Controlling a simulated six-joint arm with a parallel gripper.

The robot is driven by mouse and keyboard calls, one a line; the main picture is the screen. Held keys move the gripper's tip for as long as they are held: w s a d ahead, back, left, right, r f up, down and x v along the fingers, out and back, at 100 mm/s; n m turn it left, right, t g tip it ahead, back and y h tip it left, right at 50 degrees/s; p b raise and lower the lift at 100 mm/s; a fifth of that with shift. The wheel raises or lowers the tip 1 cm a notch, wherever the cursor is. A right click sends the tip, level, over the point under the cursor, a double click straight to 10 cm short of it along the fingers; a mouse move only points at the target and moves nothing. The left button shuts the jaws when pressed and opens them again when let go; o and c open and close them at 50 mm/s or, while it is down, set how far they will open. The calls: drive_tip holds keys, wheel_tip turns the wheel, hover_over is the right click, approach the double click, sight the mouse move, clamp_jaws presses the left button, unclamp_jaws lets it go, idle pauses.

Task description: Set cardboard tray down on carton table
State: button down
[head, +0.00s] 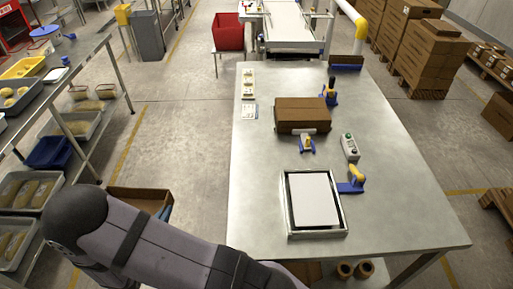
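A large steel table (260,215), seemingly the carton table, fills the middle and right. A brown cardboard piece (301,110), possibly the cardboard tray, sits on its middle, with blue-and-yellow fixtures around it; I cannot tell whether it is open on top. Another open brown cardboard box (140,196) shows low at the left, partly hidden behind my arm, with something blue at its right side. My arm crosses the bottom left, and my gripper is not in view.
A metal-framed white plate (315,200) lies on the table's near part. A grey control box (350,147) and a blue-and-yellow fixture (352,181) stand beside it. Shelves with bread trays line the left. The table's right side is clear.

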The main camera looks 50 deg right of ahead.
sight(164, 194)
drive_tip(key=w+d, duration=0.1)
drive_tip(key=w, duration=0.1)
drive_tip(key=w+d, duration=0.1)
drive_tip(key=w, duration=0.1)
drive_tip(key=w+d+b, duration=0.1)
drive_tip(key=w, duration=0.1)
drive_tip(key=shift+w+d+f, duration=0.25)
drive_tip(key=shift+d+f, duration=0.1)
drive_tip(key=shift+f, duration=0.05)
drive_tip(key=w+d+r+n+t+y+b, duration=0.1)
drive_tip(key=w+d, duration=0.4)
drive_tip(key=d, duration=0.3)
drive_tip(key=w+d+r+b, duration=0.2)
drive_tip(key=w+d, duration=0.2)
drive_tip(key=d, duration=0.3)
drive_tip(key=s+d+r+b, duration=0.1)
drive_tip(key=d+r, duration=0.1)
drive_tip(key=d, duration=1.3)
drive_tip(key=s+d+b, duration=0.3)
drive_tip(key=s+d, duration=1.8)
drive_tip(key=d, duration=0.3)
drive_tip(key=shift+w+f+p, duration=0.2)
drive_tip(key=shift+f+p, duration=0.7)
drive_tip(key=shift+f, duration=3.85)
